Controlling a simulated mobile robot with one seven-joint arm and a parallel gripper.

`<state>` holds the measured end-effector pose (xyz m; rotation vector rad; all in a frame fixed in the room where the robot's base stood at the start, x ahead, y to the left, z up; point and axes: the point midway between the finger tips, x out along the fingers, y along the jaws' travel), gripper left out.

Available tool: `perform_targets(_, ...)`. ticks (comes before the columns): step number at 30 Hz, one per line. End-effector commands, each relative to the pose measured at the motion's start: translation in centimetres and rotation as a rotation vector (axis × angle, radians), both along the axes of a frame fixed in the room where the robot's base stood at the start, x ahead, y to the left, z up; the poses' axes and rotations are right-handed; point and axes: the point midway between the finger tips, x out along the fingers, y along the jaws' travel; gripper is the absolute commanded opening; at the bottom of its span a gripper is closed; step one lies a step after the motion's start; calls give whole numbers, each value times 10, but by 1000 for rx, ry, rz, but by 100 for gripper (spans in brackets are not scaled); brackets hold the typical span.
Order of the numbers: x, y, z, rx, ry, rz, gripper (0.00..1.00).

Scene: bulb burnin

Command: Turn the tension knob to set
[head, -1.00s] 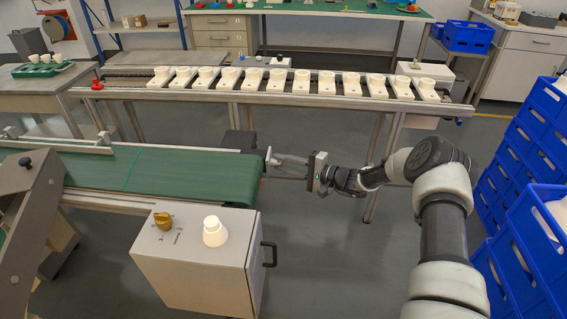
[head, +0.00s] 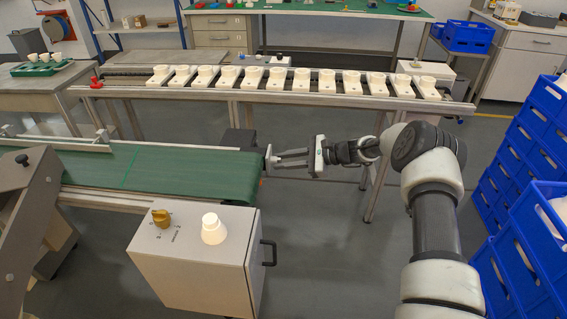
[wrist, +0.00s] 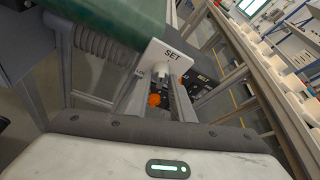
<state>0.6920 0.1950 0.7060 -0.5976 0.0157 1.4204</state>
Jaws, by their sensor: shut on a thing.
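An orange part (wrist: 154,100) shows between the fingers.
The green conveyor belt (head: 150,170) lies left of my gripper. A grey box (head: 195,262) with a yellow knob (head: 161,218) and a glowing white bulb (head: 213,229) stands in front. A rail of white sockets (head: 275,85) runs behind. Blue crates (head: 518,190) stand right.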

Motion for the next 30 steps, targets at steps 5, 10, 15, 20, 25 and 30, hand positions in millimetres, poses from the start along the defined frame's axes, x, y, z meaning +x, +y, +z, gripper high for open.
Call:
perform_targets(5,-1,2,-1,7,143,5,0)
perform_targets(10,0,2,-1,11,255,4,0)
perform_targets(15,0,2,0,15,332,3,0)
perform_targets(20,0,2,1,16,372,3,0)
perform_targets(25,0,2,1,17,389,3,0)
perform_targets(30,0,2,1,18,391,2,0)
